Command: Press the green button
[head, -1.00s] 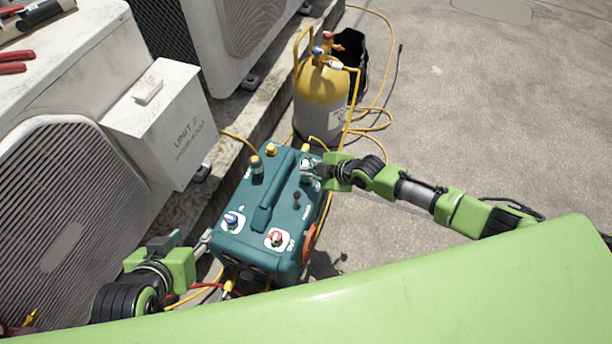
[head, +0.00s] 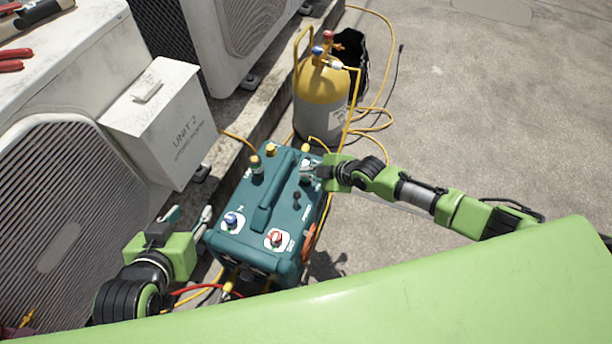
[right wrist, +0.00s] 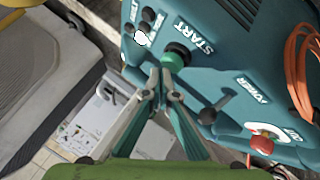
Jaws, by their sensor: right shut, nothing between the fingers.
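The teal machine (head: 262,235) stands on the ground in the middle of the head view. Its green button (right wrist: 178,54), beside the word START, shows in the right wrist view. My right gripper (right wrist: 166,74) is shut and empty, its fingertips right at the button's edge; I cannot tell if they touch it. In the head view my right gripper (head: 310,169) is over the machine's far right part and hides the button. My left gripper (head: 190,214) looks open and empty, beside the machine's left side.
A black toggle lever (right wrist: 214,109) by POWER and a red knob (right wrist: 263,142) are near the button. Blue (head: 231,220) and red (head: 276,238) knobs sit on the machine's near end. A yellow-grey cylinder (head: 322,100) stands behind. Condenser units line the left.

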